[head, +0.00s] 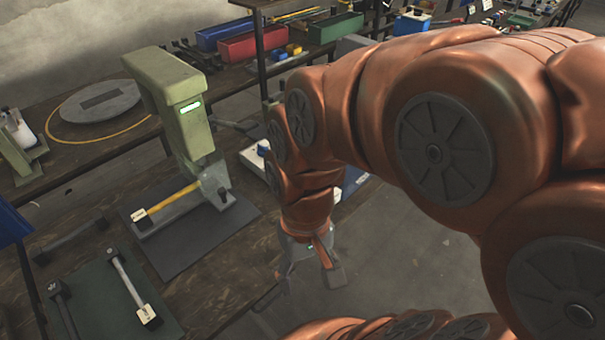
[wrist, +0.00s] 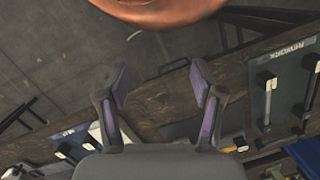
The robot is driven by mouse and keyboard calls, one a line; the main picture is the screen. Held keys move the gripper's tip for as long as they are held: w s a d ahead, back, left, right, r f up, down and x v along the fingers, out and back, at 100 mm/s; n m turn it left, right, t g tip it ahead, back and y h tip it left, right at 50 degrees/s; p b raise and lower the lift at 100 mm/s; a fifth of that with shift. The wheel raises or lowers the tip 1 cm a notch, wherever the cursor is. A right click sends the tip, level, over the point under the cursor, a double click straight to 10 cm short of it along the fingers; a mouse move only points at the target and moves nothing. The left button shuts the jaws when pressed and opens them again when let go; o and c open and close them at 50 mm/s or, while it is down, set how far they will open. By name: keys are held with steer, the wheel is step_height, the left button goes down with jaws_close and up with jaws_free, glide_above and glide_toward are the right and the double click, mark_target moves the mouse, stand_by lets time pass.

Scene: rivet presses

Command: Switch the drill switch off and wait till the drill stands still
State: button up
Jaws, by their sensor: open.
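I cannot make out a drill or a drill switch for certain in either view. A pale green press (head: 168,85) with a lit green display stands on the bench left of centre in the head view. Its base holds a yellow-and-grey bar. My gripper (head: 311,272) hangs pointing down over the floor beside the bench edge, right of the press and apart from it. In the wrist view my gripper (wrist: 160,86) has its two fingers spread with nothing between them. A small white and blue device (head: 258,158) is partly hidden behind my arm.
A dark green mat (head: 95,290) with bar-shaped parts lies at the front left; in the wrist view a mat marked REWORK (wrist: 286,48) holds similar parts. Floor is open right of the bench.

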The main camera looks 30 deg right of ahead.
steer(key=shift+o, duration=0.3)
steer(key=w+f+m+t+y+b, duration=0.1)
steer(key=w+f+m+y, duration=0.2)
steer(key=w+m, duration=0.5)
steer(key=shift+w+d+y+b, duration=0.3)
steer(key=shift+w+b, duration=0.05)
steer(key=shift+w, duration=0.6)
steer(key=w+d+f+m+t+b, duration=0.1)
steer(key=w+d+f+m+t, duration=0.1)
steer(key=w+d+m, duration=0.2)
steer(key=w+d+f+m+t+b, duration=0.1)
steer(key=w+d+f+m+t, duration=0.2)
steer(key=d+m, duration=0.6)
steer(key=w+d+f+m+t+b, duration=0.1)
steer(key=w+d+f+m+t, duration=0.2)
steer(key=w+d+m, duration=0.3)
steer(key=shift+w+d+f+m+y, duration=0.1)
steer(key=shift+w+d, duration=0.1)
steer(key=shift+d, duration=0.75)
steer(key=shift+w+d+r+m+y, duration=0.1)
steer(key=shift+w+d, duration=0.1)
steer(key=shift+d, duration=0.7)
steer(key=shift+w+d+f+m+y, duration=0.1)
steer(key=shift+w+d, duration=0.1)
steer(key=shift+d, duration=0.75)
steer(key=shift+p+x, duration=0.5)
steer(key=shift+x, duration=3.25)
steer(key=shift+w, duration=0.1)
steer(key=c, duration=1.2)
